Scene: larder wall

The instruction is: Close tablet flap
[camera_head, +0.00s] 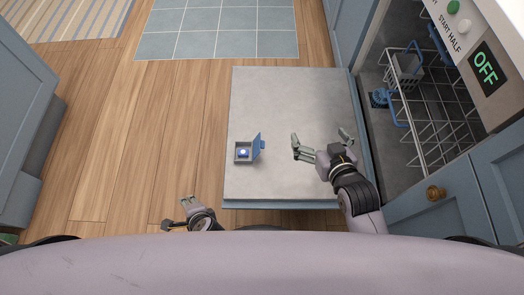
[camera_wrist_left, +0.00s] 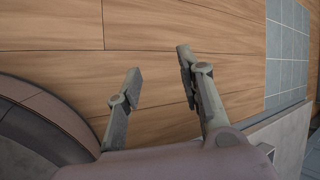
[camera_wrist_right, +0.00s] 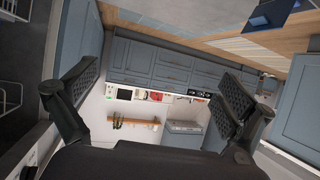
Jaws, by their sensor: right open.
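The tablet compartment (camera_head: 243,158) is a small grey box on the lowered dishwasher door (camera_head: 290,100), with a white and blue tablet (camera_head: 243,153) inside. Its blue flap (camera_head: 259,143) stands open, raised at the box's right side. My right gripper (camera_head: 320,142) is over the door, to the right of the flap, open and empty, with a gap between them. In the right wrist view a dark blue piece (camera_wrist_right: 270,14), apparently the flap, shows at the top edge. My left gripper (camera_head: 178,212) is open and empty over the wood floor, left of the door; its spread fingers show in the left wrist view (camera_wrist_left: 160,65).
The dishwasher's wire rack (camera_head: 430,110) and a blue and grey basket (camera_head: 405,70) lie to the right of the door. A control panel (camera_head: 485,65) reads OFF. A blue cabinet with a brass knob (camera_head: 435,193) stands at the lower right. Most of the door's surface is clear.

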